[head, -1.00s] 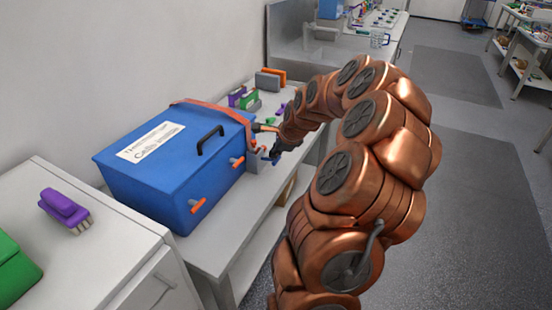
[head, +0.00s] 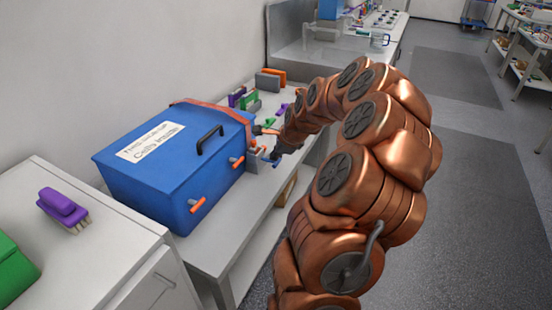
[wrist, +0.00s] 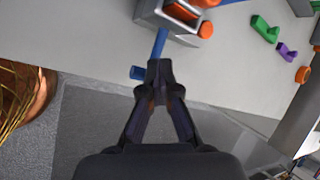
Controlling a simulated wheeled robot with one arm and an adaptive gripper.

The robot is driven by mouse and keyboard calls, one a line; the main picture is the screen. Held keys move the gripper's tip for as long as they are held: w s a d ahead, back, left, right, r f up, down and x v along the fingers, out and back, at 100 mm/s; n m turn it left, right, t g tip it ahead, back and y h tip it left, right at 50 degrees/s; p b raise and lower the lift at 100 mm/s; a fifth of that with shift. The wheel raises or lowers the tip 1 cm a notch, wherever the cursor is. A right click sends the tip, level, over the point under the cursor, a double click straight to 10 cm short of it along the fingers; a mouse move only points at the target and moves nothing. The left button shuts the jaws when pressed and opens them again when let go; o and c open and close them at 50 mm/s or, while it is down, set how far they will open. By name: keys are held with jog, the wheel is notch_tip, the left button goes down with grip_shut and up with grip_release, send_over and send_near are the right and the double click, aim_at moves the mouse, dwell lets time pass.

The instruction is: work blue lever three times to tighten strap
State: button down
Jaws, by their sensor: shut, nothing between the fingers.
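The blue lever (wrist: 159,43) sticks out from a grey ratchet block (wrist: 150,14) with orange parts, at the top of the wrist view. Its cross handle (wrist: 138,73) lies just left of my fingertips. My gripper (wrist: 160,68) is shut and empty, its tips against or very near the lever's outer end; contact is unclear. In the head view my gripper (head: 279,152) is beside the lever (head: 273,157), at the right end of the blue box (head: 165,180). The red-orange strap (head: 222,110) runs over the box to the ratchet block (head: 254,159).
The box stands on a white bench (head: 222,250) against the wall. Grey, orange, green and purple pieces (head: 250,99) lie beyond it. A white cabinet (head: 100,250) with a purple brush (head: 63,207) stands at the left. The floor right of my arm is open.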

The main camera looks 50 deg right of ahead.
aim_at(270, 161)
jog(key=shift+s+f+b, duration=0.15)
jog(key=shift+f+b, duration=0.15)
jog(key=shift+f, duration=0.25)
dwell(0.5)
jog(key=shift+r, duration=0.15)
dwell(0.3)
jog(key=shift+w+a+r+p, duration=0.1)
jog(key=shift+w+r+p, duration=0.15)
jog(key=shift+r, duration=0.55)
jog(key=shift+w+r+p, duration=0.2)
jog(key=shift+r, duration=0.6)
jog(key=shift+r, duration=0.15)
jog(key=r, duration=0.2)
jog(key=w+r+p, duration=0.1)
jog(key=r, duration=0.1)
jog(key=shift+w+a+r+p, duration=0.1)
jog(key=shift+a+r+p, duration=0.1)
jog(key=shift+r+p, duration=0.1)
dwell(1.4)
jog(key=r+n+p, duration=0.1)
jog(key=n, duration=0.4)
jog(key=r+n+p, duration=0.1)
jog(key=n, duration=0.5)
jog(key=w+r+n+h+p, duration=0.1)
jog(key=n, duration=0.5)
jog(key=shift+r+p, duration=0.3)
jog(key=shift+p, duration=0.1)
